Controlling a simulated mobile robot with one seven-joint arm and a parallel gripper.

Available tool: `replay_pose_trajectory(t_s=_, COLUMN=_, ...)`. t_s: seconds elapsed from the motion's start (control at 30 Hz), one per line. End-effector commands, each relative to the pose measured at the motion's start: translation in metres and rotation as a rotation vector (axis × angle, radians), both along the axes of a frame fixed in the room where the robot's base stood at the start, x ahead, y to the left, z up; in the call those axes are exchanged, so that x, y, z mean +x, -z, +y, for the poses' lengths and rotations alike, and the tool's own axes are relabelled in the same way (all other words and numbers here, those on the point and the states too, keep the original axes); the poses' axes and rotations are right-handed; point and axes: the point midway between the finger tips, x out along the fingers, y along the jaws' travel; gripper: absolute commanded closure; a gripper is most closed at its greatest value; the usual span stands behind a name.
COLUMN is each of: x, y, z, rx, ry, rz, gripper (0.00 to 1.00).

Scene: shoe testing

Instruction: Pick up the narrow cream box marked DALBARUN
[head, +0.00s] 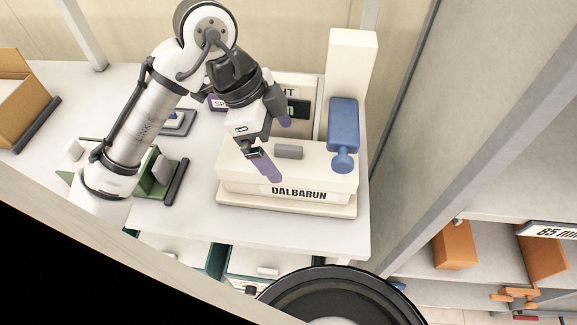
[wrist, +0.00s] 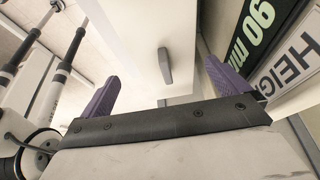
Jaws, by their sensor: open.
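A cream block marked DALBARUN (head: 325,172) sits on a wide cream base at the right end of the white table in the head view. Its dark-lettered label is on the front, and a grey tab (head: 289,152) stands on its top. My gripper (head: 276,147) is open, with purple fingers, over the left part of the block's top. In the wrist view, the gripper (wrist: 163,88) has the grey tab (wrist: 165,65) and a pale surface between its spread fingers. Nothing is held. I cannot tell whether a finger touches the block.
A cream column (head: 350,75) and a blue part (head: 342,125) stand at the block's right. A display panel with signs (head: 298,107) is behind it. Orange items (head: 455,245) sit on shelving at right.

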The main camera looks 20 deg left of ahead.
Motion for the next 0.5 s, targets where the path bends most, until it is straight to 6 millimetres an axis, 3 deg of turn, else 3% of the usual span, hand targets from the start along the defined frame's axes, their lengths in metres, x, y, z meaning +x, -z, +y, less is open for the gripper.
replay_pose_trajectory(t_s=0.17, x=0.002, y=0.011, z=-0.003, rx=-0.001, ry=-0.002, rz=0.002, gripper=0.00)
replay_pose_trajectory(t_s=0.5, x=0.011, y=0.050, z=-0.016, rx=-0.001, ry=-0.001, rz=0.000, gripper=0.00)
